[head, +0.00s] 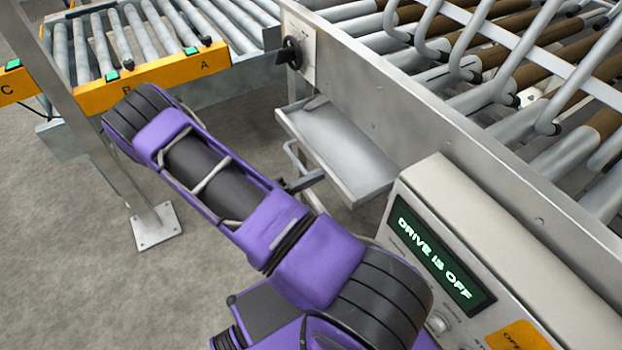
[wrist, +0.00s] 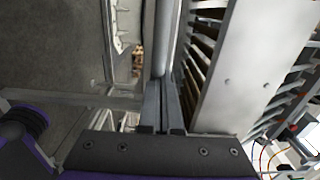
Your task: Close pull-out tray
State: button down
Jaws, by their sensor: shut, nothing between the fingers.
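The pull-out tray (head: 338,146) is a shallow grey metal tray that sticks out from the side of the conveyor frame, below its side plate. A bent metal bar, like a handle, shows at its near-left edge. My purple arm crosses in front, and its lower part hides some of the space by the tray. My gripper (head: 303,181) shows as a dark tip just below the tray's near-left edge. In the wrist view my gripper (wrist: 166,88) is shut and empty, its fingers pointing along a grey metal edge. I cannot tell whether they touch the tray.
The conveyor side plate (head: 400,95) runs behind the tray, with a black knob (head: 289,53). A roller conveyor with an orange rail (head: 150,77) and a post are at left. Floor is open lower left.

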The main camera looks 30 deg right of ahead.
aim_at(345, 168)
jog(key=d+p, duration=0.1)
jog(key=d, duration=0.9)
jog(key=shift+d+r, duration=0.1)
jog(key=shift+d, duration=0.05)
jog(key=shift+s+a, duration=0.1)
jog(key=shift+a, duration=0.2)
jog(key=a+p, duration=0.1)
jog(key=a, duration=1.3)
